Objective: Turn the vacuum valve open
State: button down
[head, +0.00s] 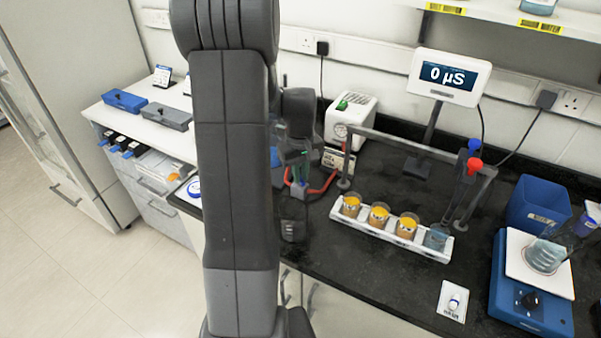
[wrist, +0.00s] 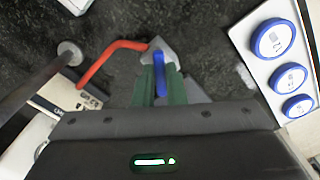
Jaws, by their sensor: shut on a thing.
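The vacuum valve shows in the wrist view as a grey body (wrist: 158,46) with a blue handle (wrist: 161,78). A red hose (wrist: 105,58) runs from the body to the left. My gripper (wrist: 161,82) has its two green fingers shut on the blue handle, one on each side. The handle lies roughly up and down in that picture. In the head view my gripper (head: 299,172) is at the valve, just right of my upright arm link. My arm and fingers largely hide the handle there. The red hose (head: 327,183) shows to the right of it.
A white pump with a dial (head: 350,120) stands behind. A metal frame (head: 400,150) and a white rack of cups (head: 345,219) stand to the right. Blue-rimmed round lids (wrist: 273,39) lie on a white surface at the wrist view's right. Bare black bench separates them from the valve.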

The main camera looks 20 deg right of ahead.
aim_at(301, 177)
jog(key=n+b, duration=0.1)
jog(key=n, duration=0.2)
jog(key=shift+d+n, duration=0.1)
jog(key=shift+n, duration=0.2)
jog(key=shift+w+n, duration=0.1)
jog(key=shift+n, duration=1.9)
jog(key=c, duration=1.5)
grip_release()
jog(key=shift+r+b, duration=0.1)
jog(key=shift+b, duration=0.2)
notch_tip(301, 177, up, 14)
jog(key=shift+f+b, duration=0.15)
jog(key=shift+b, duration=0.3)
